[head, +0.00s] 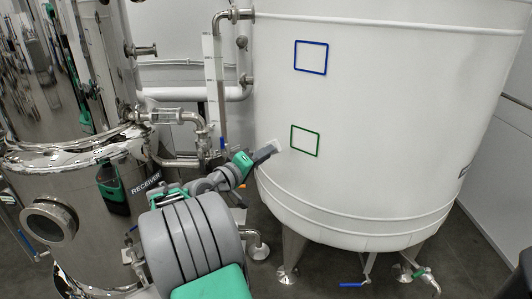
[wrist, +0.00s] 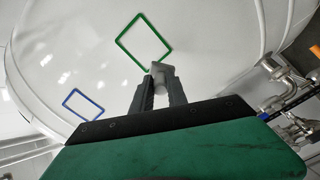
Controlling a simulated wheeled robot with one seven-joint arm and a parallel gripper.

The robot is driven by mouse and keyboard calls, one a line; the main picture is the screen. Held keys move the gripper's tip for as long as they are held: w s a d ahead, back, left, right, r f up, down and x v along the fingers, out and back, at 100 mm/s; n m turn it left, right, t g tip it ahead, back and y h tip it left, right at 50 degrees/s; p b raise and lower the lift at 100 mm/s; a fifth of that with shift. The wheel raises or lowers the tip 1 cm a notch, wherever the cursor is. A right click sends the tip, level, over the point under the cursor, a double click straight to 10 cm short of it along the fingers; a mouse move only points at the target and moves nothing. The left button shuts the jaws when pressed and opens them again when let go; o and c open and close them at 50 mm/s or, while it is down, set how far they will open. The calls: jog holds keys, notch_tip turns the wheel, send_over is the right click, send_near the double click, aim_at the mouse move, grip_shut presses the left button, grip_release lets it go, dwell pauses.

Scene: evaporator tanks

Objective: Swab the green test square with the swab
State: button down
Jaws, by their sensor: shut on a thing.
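The green test square (head: 305,141) is a thin green outline on the lower front of the white tank. In the wrist view the green square (wrist: 142,40) lies just beyond my fingertips. My gripper (head: 268,152) points at the tank from the left, just left of and below the green square. In the wrist view my gripper (wrist: 160,88) is shut on a small pale grey piece, the swab (wrist: 160,70), whose end shows near the square's lower corner. I cannot tell whether the swab touches the tank wall.
A blue square outline (head: 311,57) is above the green one on the white tank (head: 400,110). A steel receiver vessel (head: 100,215) stands at the left. Pipes and a valve (head: 180,117) run between the vessels. The tank stands on legs over dark floor.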

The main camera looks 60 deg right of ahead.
aim_at(278, 145)
jog(key=shift+s+d+r, duration=0.2)
jog(key=shift+s+r, duration=0.05)
jog(key=shift+s, duration=0.05)
jog(key=shift+s+d+p, duration=0.2)
jog(key=shift+s+d, duration=0.05)
jog(key=shift+d, duration=1.15)
jog(key=shift+s+d+p, duration=0.2)
jog(key=shift+d, duration=1.2)
jog(key=shift+s+d, duration=0.2)
jog(key=shift+d, duration=0.8)
jog(key=shift+s+a+p, duration=0.2)
jog(key=shift+s+a, duration=0.05)
jog(key=shift+s, duration=1.15)
jog(key=shift+s+a+p, duration=0.2)
jog(key=shift+s, duration=1.2)
jog(key=w, duration=0.3)
jog(key=w+d+b, duration=0.1)
jog(key=w, duration=0.1)
jog(key=shift+w, duration=0.35)
